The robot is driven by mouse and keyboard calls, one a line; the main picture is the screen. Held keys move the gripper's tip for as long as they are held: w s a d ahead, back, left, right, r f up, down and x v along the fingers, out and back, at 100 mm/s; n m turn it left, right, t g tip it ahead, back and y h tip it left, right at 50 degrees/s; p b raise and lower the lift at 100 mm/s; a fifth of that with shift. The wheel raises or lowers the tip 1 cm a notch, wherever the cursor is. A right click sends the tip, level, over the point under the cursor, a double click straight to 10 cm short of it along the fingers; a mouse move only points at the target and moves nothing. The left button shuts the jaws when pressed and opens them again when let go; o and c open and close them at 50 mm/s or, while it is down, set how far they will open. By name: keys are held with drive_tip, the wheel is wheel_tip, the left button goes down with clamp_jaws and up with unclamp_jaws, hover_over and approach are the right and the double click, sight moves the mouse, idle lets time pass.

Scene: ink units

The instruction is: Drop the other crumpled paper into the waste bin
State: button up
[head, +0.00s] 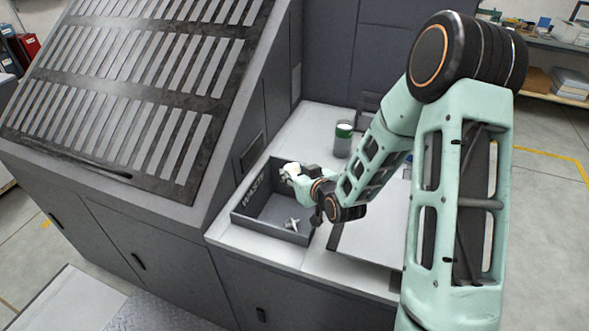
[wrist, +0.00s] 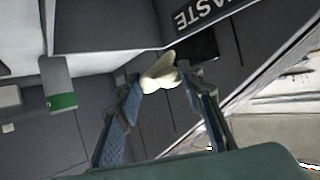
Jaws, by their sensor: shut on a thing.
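The waste bin (head: 268,229) is a grey open box with "WASTE" lettering on its wall; the lettering also shows in the wrist view (wrist: 205,15). A pale crumpled paper (wrist: 158,74) is between the two fingers of my gripper (wrist: 163,85), which is shut on it. In the head view this paper (head: 288,170) shows at the end of my arm, over the far part of the bin. Its exact height above the bin floor is hard to tell. A whitish crumpled piece (head: 292,224) lies inside the bin near its front right corner.
A pale flat panel (head: 370,232) lies right of the bin. A large grey machine with a slatted sloping face (head: 130,90) rises close on the left.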

wheel_tip(320, 180, down, 6)
drive_tip(key=b, duration=0.3)
idle(0.3)
drive_tip(key=o, duration=0.8)
drive_tip(key=v, duration=0.7)
drive_tip(key=shift+s+d+r, duration=0.1)
drive_tip(key=shift+s+r, duration=0.05)
drive_tip(key=shift+s, duration=0.1)
